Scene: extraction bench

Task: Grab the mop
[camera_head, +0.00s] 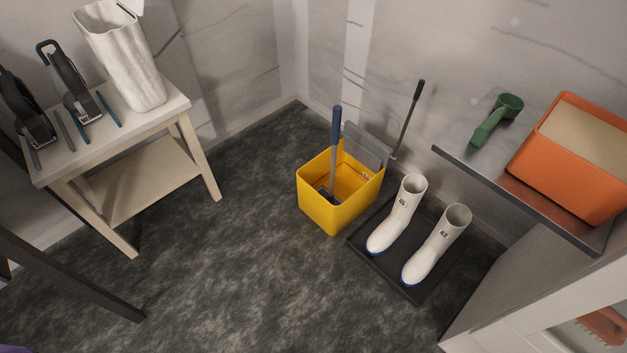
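A mop (334,150) with a blue grip and a grey shaft stands in a yellow bucket (326,216) in the back corner of the floor. Its grip points up, and its lower end is inside the bucket, partly hidden by the bucket's front wall. A grey wringer plate (368,146) rises at the bucket's back right. Neither of my grippers shows in this view.
White boots (401,212) stand on a black tray (436,279) right of the bucket. A dark thin handle (409,115) leans behind them. A metal shelf (466,158) juts out at right. A wooden table (63,162) stands left. The floor in front is clear.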

